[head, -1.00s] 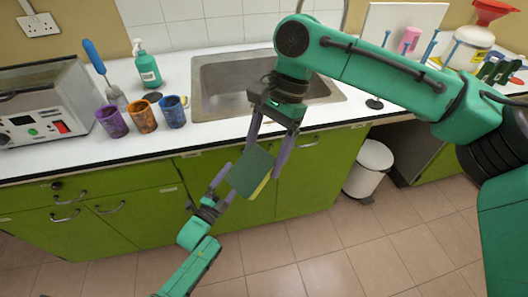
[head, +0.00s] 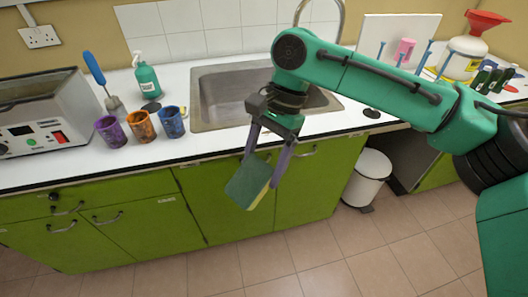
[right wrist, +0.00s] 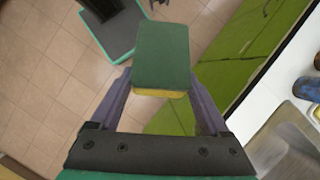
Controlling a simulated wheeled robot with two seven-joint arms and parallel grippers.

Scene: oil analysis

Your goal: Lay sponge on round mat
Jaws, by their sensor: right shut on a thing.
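The sponge (head: 249,182), green with a yellow side, is held between the purple fingers of my right gripper (head: 263,168), in front of the green cabinets and below the counter edge. In the right wrist view the sponge (right wrist: 162,58) sits between both fingertips, its green face showing. Two small dark round discs lie on the white counter: one (head: 372,113) right of the sink, the other (head: 152,106) near the soap bottle. I cannot tell for sure which is the round mat. My left gripper is out of the head view.
The sink (head: 225,95) is behind my right gripper. Purple (head: 110,131), orange (head: 141,126) and blue (head: 172,122) cups stand left of it, near the soap bottle (head: 147,79). A white bin (head: 367,180) stands on the floor. The counter's front strip by the sink is clear.

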